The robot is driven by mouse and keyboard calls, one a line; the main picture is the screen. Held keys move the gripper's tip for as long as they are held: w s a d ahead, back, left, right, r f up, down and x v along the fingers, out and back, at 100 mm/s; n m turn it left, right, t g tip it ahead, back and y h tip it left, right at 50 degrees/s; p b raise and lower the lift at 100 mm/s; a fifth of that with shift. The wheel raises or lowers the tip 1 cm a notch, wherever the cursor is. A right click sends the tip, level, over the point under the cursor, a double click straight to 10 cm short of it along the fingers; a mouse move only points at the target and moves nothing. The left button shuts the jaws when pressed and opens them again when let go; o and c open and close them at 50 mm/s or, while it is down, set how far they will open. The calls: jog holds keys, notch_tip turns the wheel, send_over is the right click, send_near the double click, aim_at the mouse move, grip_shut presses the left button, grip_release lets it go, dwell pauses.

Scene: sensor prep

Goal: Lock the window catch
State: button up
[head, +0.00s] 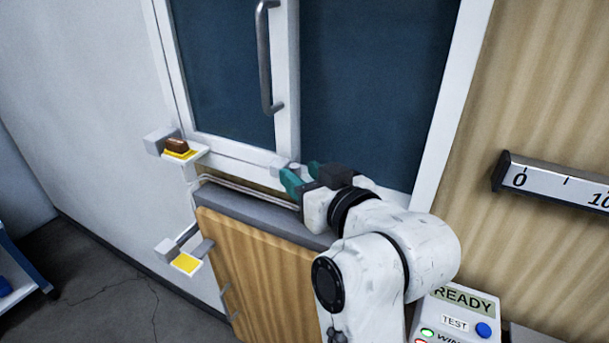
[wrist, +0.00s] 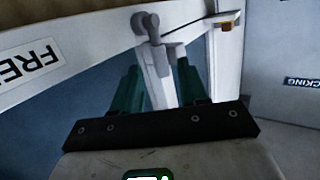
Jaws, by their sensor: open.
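The window catch (wrist: 151,30) is a small grey fitting with a knob and short lever on the white window frame in the wrist view. In the head view the grey catch (head: 282,164) shows only partly, at the lower end of the central stile, right beside my fingers. My gripper (head: 305,180) has teal fingers and is open at the bottom of the window. In the wrist view my gripper (wrist: 160,85) has its fingers apart, with a white frame bar in view between them and the catch beyond the tips. I cannot tell whether the fingers touch anything.
The window (head: 220,70) has a long grey handle (head: 264,60). A wooden cabinet (head: 260,275) with a grey top stands below it. Yellow-marked brackets (head: 186,263) stick out at the left. A device reading READY (head: 462,300) is at lower right. A scale bar (head: 560,181) is on the right wall.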

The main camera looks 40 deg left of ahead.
jog(key=b+v, duration=0.1)
jog(key=v, duration=0.9)
jog(key=shift+d, duration=0.25)
